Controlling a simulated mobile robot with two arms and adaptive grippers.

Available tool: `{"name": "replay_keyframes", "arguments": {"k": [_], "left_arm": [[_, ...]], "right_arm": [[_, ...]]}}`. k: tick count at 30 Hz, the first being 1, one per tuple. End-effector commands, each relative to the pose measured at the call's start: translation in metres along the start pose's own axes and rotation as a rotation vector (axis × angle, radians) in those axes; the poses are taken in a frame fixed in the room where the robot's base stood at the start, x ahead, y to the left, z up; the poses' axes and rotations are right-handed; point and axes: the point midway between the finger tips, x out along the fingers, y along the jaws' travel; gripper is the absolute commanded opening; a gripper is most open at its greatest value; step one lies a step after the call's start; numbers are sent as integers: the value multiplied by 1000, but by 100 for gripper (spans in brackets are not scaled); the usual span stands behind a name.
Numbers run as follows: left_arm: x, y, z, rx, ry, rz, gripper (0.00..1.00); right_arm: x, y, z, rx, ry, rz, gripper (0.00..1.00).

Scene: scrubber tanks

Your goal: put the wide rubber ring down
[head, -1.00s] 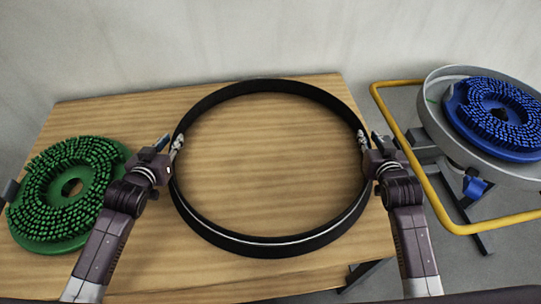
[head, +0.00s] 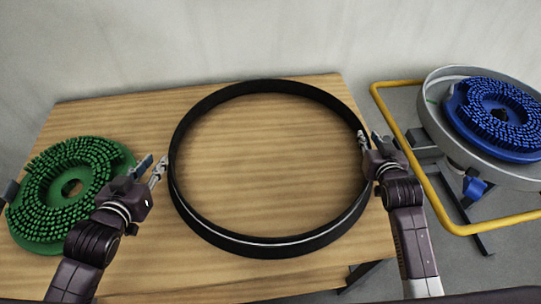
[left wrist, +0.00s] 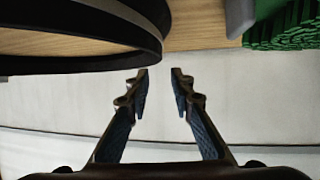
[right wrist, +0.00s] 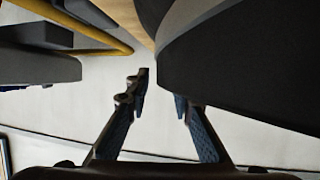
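The wide rubber ring (head: 272,248), black with a thin pale line, lies flat and appears to rest on the wooden table (head: 270,170). My left gripper (head: 154,164) is open and empty, just outside the ring's left side. In the left wrist view its fingers (left wrist: 160,76) are apart, with the ring (left wrist: 80,62) beside them. My right gripper (head: 370,140) is at the ring's right side, one finger showing inside the rim and the other outside. In the right wrist view its fingers (right wrist: 160,88) are apart; the ring wall (right wrist: 250,60) partly hides one finger.
A green round brush (head: 38,232) lies at the table's left, close to my left gripper. Right of the table, a blue brush (head: 500,118) sits in a grey round tank (head: 436,112) with a yellow bar frame (head: 428,190). The table inside the ring is bare.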

Motion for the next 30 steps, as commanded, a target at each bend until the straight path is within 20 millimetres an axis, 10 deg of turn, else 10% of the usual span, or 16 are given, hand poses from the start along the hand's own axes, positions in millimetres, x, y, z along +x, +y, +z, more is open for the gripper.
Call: {"name": "replay_keyframes", "arguments": {"k": [19, 30], "left_arm": [[-1, 0, 0, -1, 0, 0, 22], [-1, 0, 0, -1, 0, 0, 22]], "right_arm": [[-104, 0, 1, 1, -2, 0, 22], [-120, 0, 0, 1, 0, 1, 22]]}}
